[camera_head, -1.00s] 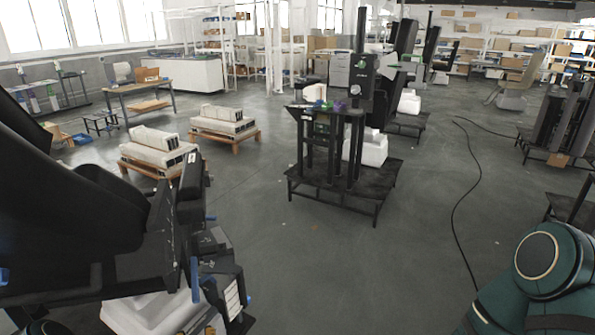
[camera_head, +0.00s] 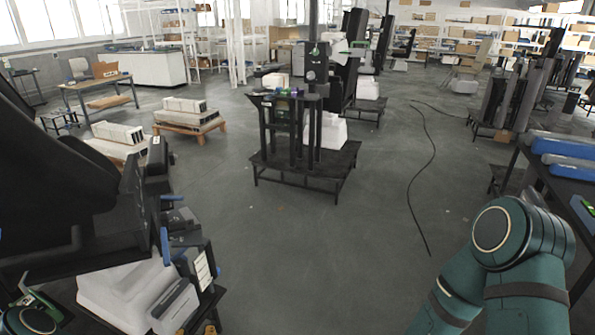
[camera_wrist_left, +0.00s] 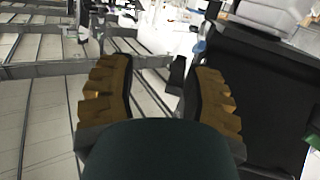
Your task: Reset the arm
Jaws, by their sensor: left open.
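In the left wrist view my left gripper (camera_wrist_left: 158,82) is open, with its two ribbed gold fingers apart and nothing held between them. A dark panel (camera_wrist_left: 268,95) stands close to its right finger. In the head view part of my left arm (camera_head: 28,318) shows at the bottom left corner, and a small gold and black piece at the bottom edge may be the gripper. My right arm (camera_head: 505,240) is teal and bent at the lower right. Its gripper is out of view.
A large black lift column machine (camera_head: 60,190) with a white base block (camera_head: 130,295) stands close on the left. Another column stand (camera_head: 305,165) is in the middle. A dark table (camera_head: 545,185) with blue items is at the right. A black cable crosses the otherwise open floor.

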